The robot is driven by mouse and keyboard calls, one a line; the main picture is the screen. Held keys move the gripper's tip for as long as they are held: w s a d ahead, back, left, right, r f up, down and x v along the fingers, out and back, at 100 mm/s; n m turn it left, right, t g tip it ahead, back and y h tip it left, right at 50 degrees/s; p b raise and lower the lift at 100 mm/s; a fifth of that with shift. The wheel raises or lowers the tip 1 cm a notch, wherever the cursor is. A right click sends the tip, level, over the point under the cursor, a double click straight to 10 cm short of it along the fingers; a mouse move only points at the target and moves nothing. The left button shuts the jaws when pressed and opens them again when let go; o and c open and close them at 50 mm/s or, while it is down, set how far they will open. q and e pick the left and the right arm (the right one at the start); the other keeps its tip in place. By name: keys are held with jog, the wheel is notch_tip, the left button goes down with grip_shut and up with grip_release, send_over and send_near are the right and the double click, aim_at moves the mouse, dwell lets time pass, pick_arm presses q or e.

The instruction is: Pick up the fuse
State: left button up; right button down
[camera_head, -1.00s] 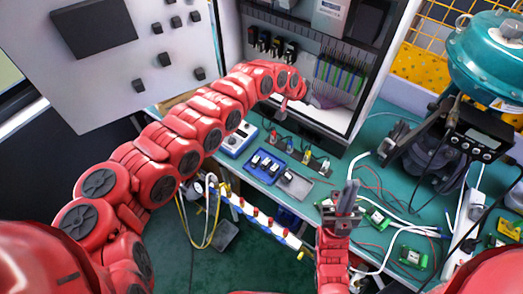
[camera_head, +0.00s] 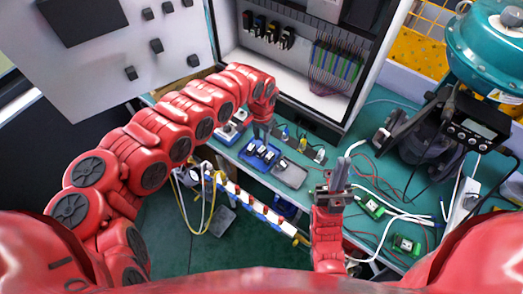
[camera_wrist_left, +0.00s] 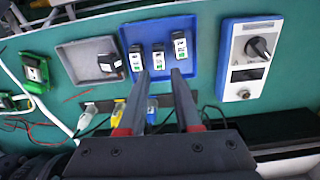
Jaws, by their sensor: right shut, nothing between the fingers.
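Several small black blocks with white labels, which look like fuses, are in view. Three stand in a row in the blue tray (camera_wrist_left: 190,86): a left one (camera_wrist_left: 136,58), a middle one (camera_wrist_left: 158,56) and a right one (camera_wrist_left: 180,46). Another block (camera_wrist_left: 108,64) lies in the grey tray (camera_wrist_left: 72,62) beside it. My left gripper (camera_wrist_left: 158,76) is open, pointing down over the blue tray, with nothing visible between its fingers; in the head view it hangs (camera_head: 262,132) just behind that tray (camera_head: 258,163). My right gripper (camera_head: 340,174) is shut and empty, pointing up at the bench's front edge.
A blue-white socket unit (camera_wrist_left: 250,58) stands beside the blue tray. Coloured plugs (camera_wrist_left: 122,110) stand on the other side of the trays. The open cabinet (camera_head: 300,80) rises behind. A teal valve actuator (camera_head: 490,50), cables and green circuit boards (camera_head: 372,207) occupy the bench's right side.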

aim_at(261, 149)
pick_arm(q)
notch_tip(261, 149, down, 2)
jog(key=shift+f, duration=0.25)
notch_tip(261, 149, down, 4)
jog(key=shift+s+d+r+p, duration=0.15)
jog(key=shift+r+p, duration=0.05)
jog(key=shift+p, duration=0.75)
jog(key=shift+f, duration=0.9)
grip_shut()
